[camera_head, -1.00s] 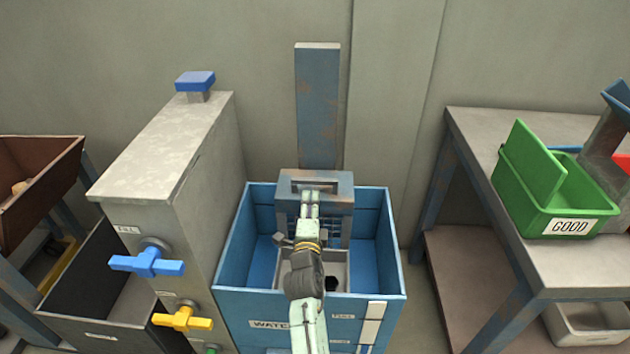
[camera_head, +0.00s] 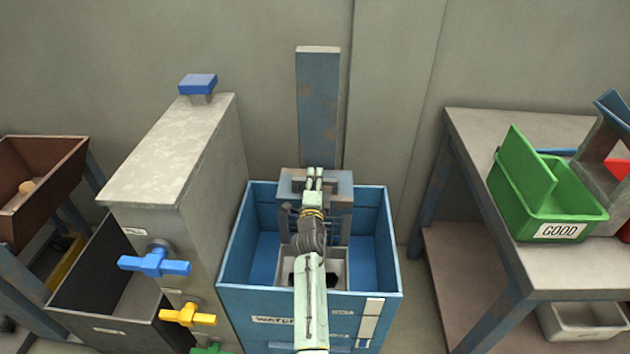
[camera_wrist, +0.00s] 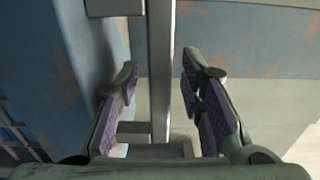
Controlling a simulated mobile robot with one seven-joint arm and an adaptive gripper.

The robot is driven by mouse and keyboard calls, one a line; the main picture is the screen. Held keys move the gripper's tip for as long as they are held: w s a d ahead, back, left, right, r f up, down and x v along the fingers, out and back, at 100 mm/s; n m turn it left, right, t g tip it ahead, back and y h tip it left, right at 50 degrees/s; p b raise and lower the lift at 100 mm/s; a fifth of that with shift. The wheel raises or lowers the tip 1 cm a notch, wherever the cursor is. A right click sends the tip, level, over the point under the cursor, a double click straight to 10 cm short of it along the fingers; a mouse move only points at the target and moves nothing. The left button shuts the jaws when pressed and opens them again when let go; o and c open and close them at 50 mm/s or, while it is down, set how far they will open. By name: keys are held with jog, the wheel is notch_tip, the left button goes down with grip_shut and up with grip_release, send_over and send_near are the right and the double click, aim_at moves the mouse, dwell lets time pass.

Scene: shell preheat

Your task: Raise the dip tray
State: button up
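The blue water tank (camera_head: 235,306) stands at the centre. In it is the grey dip tray (camera_head: 338,262), partly hidden behind my arm. Behind the tray, a carriage (camera_head: 342,190) with a slatted front sits at the foot of the rusty blue post (camera_head: 318,105). My gripper (camera_head: 314,178) is at the top of the carriage. In the wrist view my gripper (camera_wrist: 160,68) is open. A grey bar (camera_wrist: 160,50) runs between its fingers, with visible gaps on both sides. The fingers do not clamp it.
Left of the tank stands a grey cabinet with a blue valve (camera_head: 155,262) and a yellow valve (camera_head: 188,315). On the right, a table (camera_head: 590,270) carries a green GOOD bin (camera_head: 515,215). The air above the tank is clear around the post.

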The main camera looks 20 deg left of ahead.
jog(key=shift+c, duration=0.4)
grip_shut()
dwell(0.4)
